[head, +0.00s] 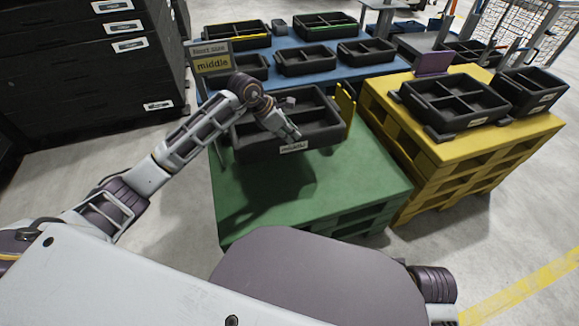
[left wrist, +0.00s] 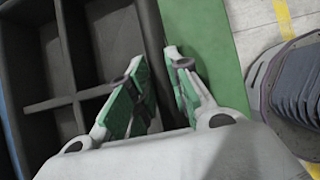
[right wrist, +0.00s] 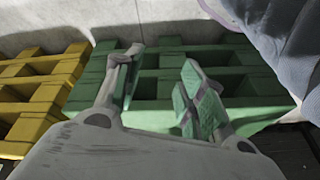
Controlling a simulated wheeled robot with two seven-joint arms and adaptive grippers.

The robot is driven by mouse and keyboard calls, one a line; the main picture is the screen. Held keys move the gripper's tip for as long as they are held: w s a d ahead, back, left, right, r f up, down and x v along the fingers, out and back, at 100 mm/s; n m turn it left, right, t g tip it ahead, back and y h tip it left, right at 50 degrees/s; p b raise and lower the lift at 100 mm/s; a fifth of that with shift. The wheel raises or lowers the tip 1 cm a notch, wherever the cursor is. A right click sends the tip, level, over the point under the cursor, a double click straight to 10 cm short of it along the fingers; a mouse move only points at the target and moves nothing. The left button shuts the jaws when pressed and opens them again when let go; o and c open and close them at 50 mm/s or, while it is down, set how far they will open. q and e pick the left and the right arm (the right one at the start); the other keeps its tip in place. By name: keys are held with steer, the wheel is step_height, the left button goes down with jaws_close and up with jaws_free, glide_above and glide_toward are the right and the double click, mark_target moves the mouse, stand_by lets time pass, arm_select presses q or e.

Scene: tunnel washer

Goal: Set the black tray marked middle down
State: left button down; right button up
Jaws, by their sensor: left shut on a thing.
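The black tray (head: 258,149) carries a front label reading "middle" and has dividers inside. It is above the green pallet (head: 350,195), and a dark shadow falls on the pallet in front of and below it. My left gripper (head: 293,134) is shut on the tray's near wall. In the left wrist view, my left gripper (left wrist: 160,85) has its green pads on both sides of the wall of the tray (left wrist: 75,97). My right gripper (right wrist: 158,85) is open and empty, facing the side of the green pallet (right wrist: 150,88); it is outside the head view.
A sign reading "middle" (head: 212,64) stands at the back left of the green pallet. A yellow upright piece (head: 345,104) is beside the tray's right end. A yellow pallet (head: 430,140) with black trays stands right. Behind is a blue surface (head: 290,68) with more trays. The green pallet's front is clear.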

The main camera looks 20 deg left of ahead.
arm_select(q)
step_height(320, 180, down, 12)
steer(key=b, duration=0.3)
arm_select(e)
step_height(320, 180, down, 6)
steer(key=a+t+y, duration=0.1)
steer(key=a, duration=0.1)
steer(key=shift+w+f, duration=0.15)
steer(key=shift+w, duration=0.25)
arm_select(q)
step_height(320, 180, down, 4)
steer(key=shift+f+b, duration=0.1)
steer(key=shift+b, duration=0.55)
arm_select(e)
steer(key=f, duration=0.3)
steer(key=shift+w+a+t+y, duration=0.1)
steer(key=shift+a+t+y, duration=0.2)
steer(key=shift+a, duration=0.1)
arm_select(q)
steer(key=c, duration=1.3)
jaws_free()
arm_select(e)
steer(key=shift+w+r, duration=0.1)
steer(key=shift+r, duration=0.15)
